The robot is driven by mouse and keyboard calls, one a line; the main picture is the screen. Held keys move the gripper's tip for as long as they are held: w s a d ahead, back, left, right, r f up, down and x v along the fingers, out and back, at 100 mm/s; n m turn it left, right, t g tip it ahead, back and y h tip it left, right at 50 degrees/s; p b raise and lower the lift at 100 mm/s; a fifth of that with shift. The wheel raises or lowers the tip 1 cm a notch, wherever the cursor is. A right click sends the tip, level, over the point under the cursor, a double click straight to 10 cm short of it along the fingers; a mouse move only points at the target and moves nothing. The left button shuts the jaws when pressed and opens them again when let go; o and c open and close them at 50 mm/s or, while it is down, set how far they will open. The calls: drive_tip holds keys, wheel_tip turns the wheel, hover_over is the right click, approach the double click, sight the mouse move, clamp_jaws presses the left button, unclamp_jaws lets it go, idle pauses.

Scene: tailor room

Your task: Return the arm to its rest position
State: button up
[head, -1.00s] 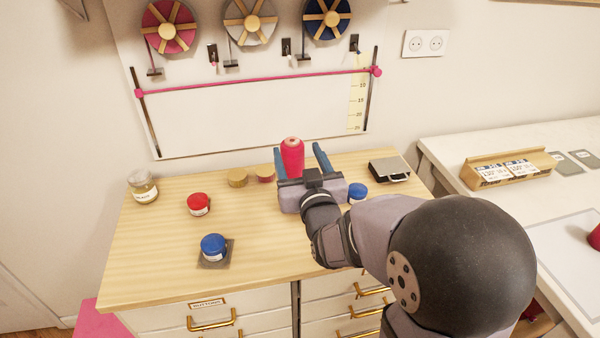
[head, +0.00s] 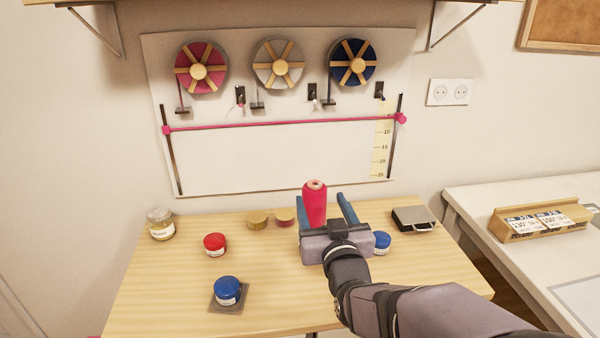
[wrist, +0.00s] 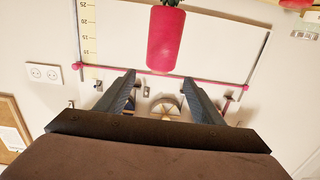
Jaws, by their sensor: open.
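My gripper (head: 326,207) is open over the right part of the wooden table (head: 170,290), its two blue fingers pointing toward the wall. A pink-red thread cone (head: 315,203) stands upright near the fingers in the head view. In the wrist view the cone (wrist: 166,38) appears beyond the fingertips, and the space between the fingers (wrist: 158,92) is empty. My arm reaches in from the lower right and hides part of the table.
A blue-lidded jar (head: 381,242) stands close to the right of my gripper. A red jar (head: 215,244), a blue jar (head: 227,290) on a dark square, a glass jar (head: 160,223) and small tins (head: 258,219) stand left. A dark case (head: 414,218) lies right.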

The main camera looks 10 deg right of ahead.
drive_tip(key=s+f+g+p, duration=0.8)
drive_tip(key=s+f+g, duration=0.4)
drive_tip(key=s+f, duration=0.25)
drive_tip(key=s+d+g+p, duration=0.1)
drive_tip(key=s+g, duration=0.4)
drive_tip(key=s, duration=0.6)
drive_tip(key=shift+s+r+g+p, duration=0.3)
drive_tip(key=shift+g+p, duration=0.1)
drive_tip(key=shift+p, duration=0.5)
